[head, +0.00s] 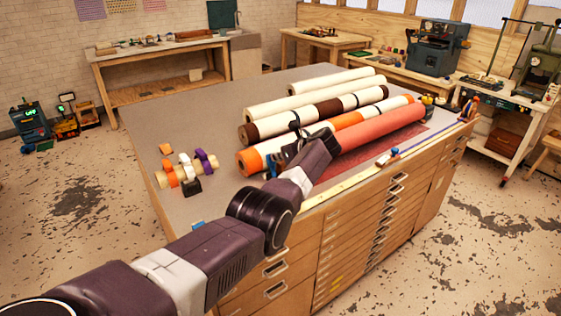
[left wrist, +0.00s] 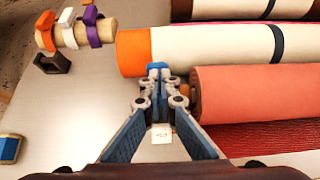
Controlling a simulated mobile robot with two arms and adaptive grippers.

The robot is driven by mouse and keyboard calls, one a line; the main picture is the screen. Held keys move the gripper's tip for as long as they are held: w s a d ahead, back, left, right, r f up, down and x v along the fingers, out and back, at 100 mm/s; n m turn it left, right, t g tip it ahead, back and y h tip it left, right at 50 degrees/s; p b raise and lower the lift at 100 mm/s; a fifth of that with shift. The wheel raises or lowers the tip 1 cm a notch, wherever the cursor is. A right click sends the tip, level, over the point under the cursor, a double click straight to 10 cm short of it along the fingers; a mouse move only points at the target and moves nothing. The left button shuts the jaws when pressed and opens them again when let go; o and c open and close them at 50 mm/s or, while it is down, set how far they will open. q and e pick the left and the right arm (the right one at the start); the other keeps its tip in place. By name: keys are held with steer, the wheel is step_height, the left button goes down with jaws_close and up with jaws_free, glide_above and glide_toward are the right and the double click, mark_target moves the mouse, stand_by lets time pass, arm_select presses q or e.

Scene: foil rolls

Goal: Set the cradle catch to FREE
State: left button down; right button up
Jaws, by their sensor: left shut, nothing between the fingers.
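My left gripper (head: 290,153) is over the front left of the worktop, by the near ends of the foil rolls. In the left wrist view its blue-padded fingers (left wrist: 158,80) meet at the tips, shut and empty. The tips appear close to the orange end of an orange and cream roll (left wrist: 133,52), left of the end of a salmon-red roll (left wrist: 240,94); contact cannot be told. A small white label (left wrist: 161,135) shows between the finger links, its lettering too small to read. I cannot clearly pick out the cradle catch or its setting. My right gripper is not in view.
Brown and cream rolls (head: 315,115) lie behind. A short rod with orange, white and purple bands (head: 187,168) and a dark block (head: 191,185) are at the left. A yellow ruler strip (head: 352,181) runs along the front edge.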

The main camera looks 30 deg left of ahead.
arm_select(q)
steer(key=shift+w+a+b, duration=0.35)
steer(key=shift+a+b, duration=0.05)
steer(key=shift+a, duration=0.3)
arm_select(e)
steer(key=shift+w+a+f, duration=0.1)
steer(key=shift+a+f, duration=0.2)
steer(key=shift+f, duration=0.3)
arm_select(q)
steer(key=shift+a, duration=0.1)
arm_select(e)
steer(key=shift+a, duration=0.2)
arm_select(q)
steer(key=shift+r, duration=0.1)
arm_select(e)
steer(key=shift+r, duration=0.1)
